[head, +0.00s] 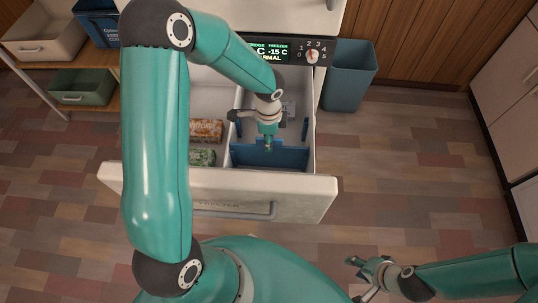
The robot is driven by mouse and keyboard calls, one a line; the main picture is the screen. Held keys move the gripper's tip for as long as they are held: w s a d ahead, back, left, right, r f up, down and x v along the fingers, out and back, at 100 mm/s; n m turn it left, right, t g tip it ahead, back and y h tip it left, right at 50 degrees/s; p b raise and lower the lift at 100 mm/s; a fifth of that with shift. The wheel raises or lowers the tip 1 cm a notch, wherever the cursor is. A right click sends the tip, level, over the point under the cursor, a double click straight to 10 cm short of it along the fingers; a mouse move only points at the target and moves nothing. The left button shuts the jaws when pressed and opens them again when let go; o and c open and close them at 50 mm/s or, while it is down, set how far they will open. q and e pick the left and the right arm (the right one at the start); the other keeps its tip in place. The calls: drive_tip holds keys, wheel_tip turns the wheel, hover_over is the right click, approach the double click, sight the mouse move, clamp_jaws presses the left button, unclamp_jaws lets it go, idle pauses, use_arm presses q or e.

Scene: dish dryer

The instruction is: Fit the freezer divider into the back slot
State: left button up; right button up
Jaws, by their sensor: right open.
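The freezer divider (290,158) is a dark blue panel. It stands across the right compartment of the open freezer drawer (222,182), near the drawer's front. My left gripper (268,146) reaches down into this compartment and appears shut on the divider's raised middle tab. Blue slot guides show on the compartment's left wall (239,126) and right wall (305,128), behind the divider. My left forearm and wrist hide part of the compartment's back. I cannot tell whether the divider's ends sit in a slot. My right gripper (359,270) is open and empty, low at the right, outside the drawer.
An orange-brown package (206,130) and a green package (202,157) lie in the drawer's left compartment. A grey-blue bin (349,76) stands right of the freezer. Shelves with a green basket (84,87) are at the left. The floor at the right is clear.

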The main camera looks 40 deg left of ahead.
use_arm(q)
wheel_tip(320, 180, down, 4)
drive_tip(key=shift+d+b, duration=0.15)
drive_tip(key=shift+b, duration=0.2)
clamp_jaws()
